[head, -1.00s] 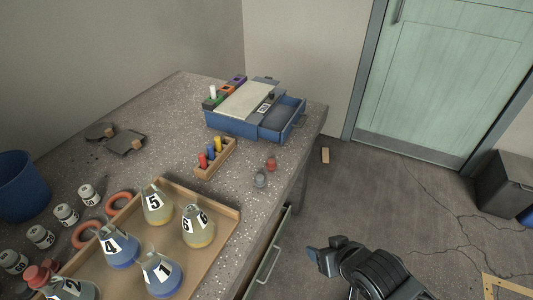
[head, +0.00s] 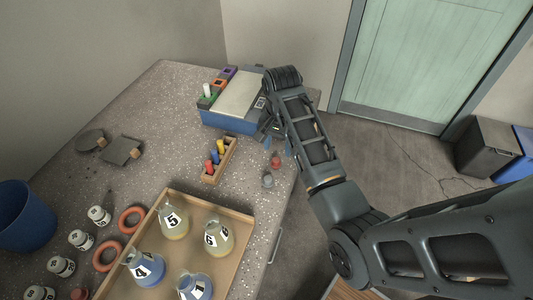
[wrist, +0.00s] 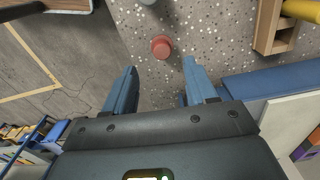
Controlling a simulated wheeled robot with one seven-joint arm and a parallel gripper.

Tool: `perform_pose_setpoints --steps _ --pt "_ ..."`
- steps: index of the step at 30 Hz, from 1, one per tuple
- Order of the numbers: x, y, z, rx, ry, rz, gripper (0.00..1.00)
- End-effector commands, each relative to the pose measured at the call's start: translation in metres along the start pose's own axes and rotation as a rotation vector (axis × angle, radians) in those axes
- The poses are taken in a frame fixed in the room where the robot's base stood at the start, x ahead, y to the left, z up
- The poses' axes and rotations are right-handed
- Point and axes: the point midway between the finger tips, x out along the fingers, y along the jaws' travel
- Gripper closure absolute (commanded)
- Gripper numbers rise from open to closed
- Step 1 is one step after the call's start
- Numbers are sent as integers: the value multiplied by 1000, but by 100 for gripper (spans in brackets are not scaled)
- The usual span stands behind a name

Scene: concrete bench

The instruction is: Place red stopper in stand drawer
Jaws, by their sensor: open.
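The red stopper (head: 275,162) stands on the speckled bench near its right edge, and it also shows in the wrist view (wrist: 161,47). My gripper (head: 278,146) is open and empty beside it, on the side toward the stand. In the wrist view the stopper lies just beyond the gap between the blue fingertips (wrist: 160,72), not between them. The blue stand (head: 228,122) is at the back of the bench, with a pale top. My arm and gripper hide its drawer in the head view.
A grey stopper (head: 267,180) stands close to the red one. A wooden rack (head: 226,160) with coloured pegs is to the left. A tray (head: 243,238) with flasks is nearer. The bench's right edge drops to the floor close by.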

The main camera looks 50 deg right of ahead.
Motion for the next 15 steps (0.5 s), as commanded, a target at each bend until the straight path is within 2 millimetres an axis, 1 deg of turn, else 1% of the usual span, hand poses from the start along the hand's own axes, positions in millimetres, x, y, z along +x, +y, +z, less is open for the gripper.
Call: perform_pose_setpoints --steps 10,15 --pt "33 -1 1 3 -6 4 44" --pt "58 -2 3 3 -6 4 44"
